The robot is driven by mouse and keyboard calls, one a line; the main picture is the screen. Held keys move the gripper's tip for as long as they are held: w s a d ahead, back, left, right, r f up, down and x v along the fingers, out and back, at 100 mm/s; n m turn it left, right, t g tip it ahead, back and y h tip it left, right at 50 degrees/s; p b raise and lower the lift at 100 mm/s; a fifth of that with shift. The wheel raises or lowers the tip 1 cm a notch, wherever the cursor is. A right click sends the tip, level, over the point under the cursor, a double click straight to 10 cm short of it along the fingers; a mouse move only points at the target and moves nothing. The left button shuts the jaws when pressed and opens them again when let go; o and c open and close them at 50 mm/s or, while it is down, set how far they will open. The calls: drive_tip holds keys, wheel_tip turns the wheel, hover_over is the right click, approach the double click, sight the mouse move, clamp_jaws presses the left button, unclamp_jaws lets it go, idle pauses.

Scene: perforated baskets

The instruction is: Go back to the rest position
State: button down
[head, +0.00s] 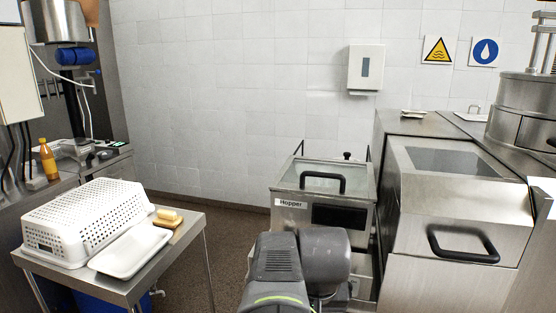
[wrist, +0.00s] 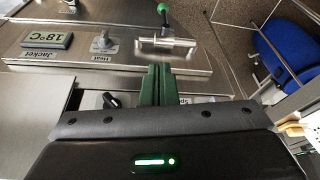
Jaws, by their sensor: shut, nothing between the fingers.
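My gripper (wrist: 157,84) shows in the wrist view as two green fingers pressed together, with nothing between them. Its fingertips are in front of a metal panel (wrist: 95,68), near a metal lever (wrist: 165,42) with a green ball end. I cannot tell whether they touch the panel. In the head view my grey arm rises at the bottom middle, in front of the hopper (head: 320,190) with its closed lid and black handle. The gripper itself cannot be made out there.
A steel table (head: 185,235) at the left holds an upturned white perforated basket (head: 85,218) and a white tray (head: 132,250). A steel machine (head: 460,210) stands at the right. Floor shows between table and hopper.

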drive_tip(key=shift+s+f, duration=0.4)
drive_tip(key=shift+f, duration=0.2)
drive_tip(key=shift+s+d, duration=0.1)
